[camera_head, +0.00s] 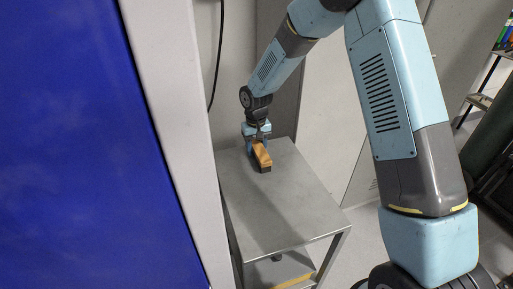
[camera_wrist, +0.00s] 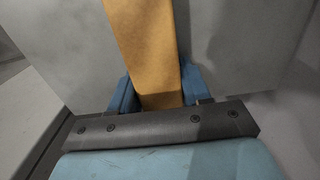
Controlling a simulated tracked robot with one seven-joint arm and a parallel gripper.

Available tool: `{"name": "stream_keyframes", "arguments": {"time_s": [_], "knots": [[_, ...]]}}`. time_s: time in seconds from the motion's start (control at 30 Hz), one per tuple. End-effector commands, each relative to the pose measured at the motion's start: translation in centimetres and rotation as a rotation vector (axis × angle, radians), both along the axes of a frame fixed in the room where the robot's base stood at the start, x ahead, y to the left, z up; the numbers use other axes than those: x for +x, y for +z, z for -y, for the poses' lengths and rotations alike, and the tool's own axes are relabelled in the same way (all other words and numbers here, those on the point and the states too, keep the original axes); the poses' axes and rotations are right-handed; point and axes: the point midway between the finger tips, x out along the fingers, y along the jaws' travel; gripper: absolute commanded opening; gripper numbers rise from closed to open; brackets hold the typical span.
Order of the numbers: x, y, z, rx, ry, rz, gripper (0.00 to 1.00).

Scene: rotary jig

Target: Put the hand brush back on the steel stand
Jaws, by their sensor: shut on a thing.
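The hand brush (camera_head: 262,155) has a tan wooden body with a dark underside. It is at the far part of the steel stand (camera_head: 285,205), a grey metal table. My gripper (camera_head: 257,143) is above the stand's far end, shut on the brush. In the wrist view the tan brush (camera_wrist: 148,50) runs up from between the blue fingers (camera_wrist: 155,95). The brush looks level and at or just above the stand's top; I cannot tell whether it touches. The part of the brush between the fingers is partly hidden.
A large blue panel with a pale frame (camera_head: 180,140) stands close to the left of the stand. A wall is behind the stand, with a black cable (camera_head: 217,60) hanging. The near part of the stand's top is bare. A shelf (camera_head: 485,100) is at far right.

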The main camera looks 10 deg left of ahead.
Motion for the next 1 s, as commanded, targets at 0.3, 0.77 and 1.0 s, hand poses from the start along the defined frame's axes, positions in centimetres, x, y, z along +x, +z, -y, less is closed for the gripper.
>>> {"name": "stream_keyframes", "arguments": {"time_s": [0.3,0.77,1.0], "knots": [[0.0,-0.2,0.0,0.0,-0.001,-0.001,0.62],[0.1,0.5,0.1,0.001,-0.001,0.002,0.73],[0.2,4.2,0.1,0.002,-0.004,0.002,0.73]]}}
